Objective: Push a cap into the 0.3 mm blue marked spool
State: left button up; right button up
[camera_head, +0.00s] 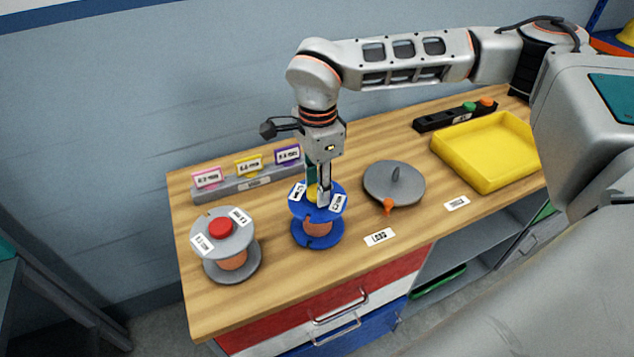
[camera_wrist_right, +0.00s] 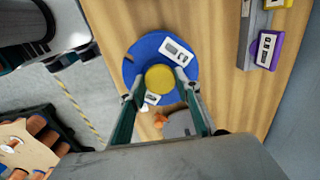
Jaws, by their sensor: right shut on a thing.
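The blue spool (camera_head: 312,232), wound with copper-coloured wire, stands upright near the front edge of the wooden table, with white labels on its top flange. It also shows in the wrist view (camera_wrist_right: 141,55). My right gripper (camera_head: 318,194) points straight down over the spool's centre. It is shut on a yellow cap (camera_wrist_right: 160,78), held between its fingertips at the middle of the top flange. The cap (camera_head: 311,191) is partly hidden by the fingers in the head view. I cannot tell how deep it sits in the spool. My left gripper is not in view.
A grey spool (camera_head: 232,259) with a red cap (camera_head: 220,228) stands to the left. A grey rack (camera_head: 236,188) with pink, yellow and purple labels is behind. A grey disc (camera_head: 394,182), yellow tray (camera_head: 487,181) and black holder (camera_head: 437,122) with green and orange caps are to the right.

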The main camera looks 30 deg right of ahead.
jog(key=shift+f, duration=0.35)
jog(key=shift+f, duration=0.1)
dwell(0.5)
jog(key=o, duration=1)
jog(key=shift+c, duration=0.2)
jog(key=shift+r, duration=0.25)
notch_tip(320, 180, up, 12)
jog(key=shift+f, duration=0.2)
jog(key=shift+s, duration=0.1)
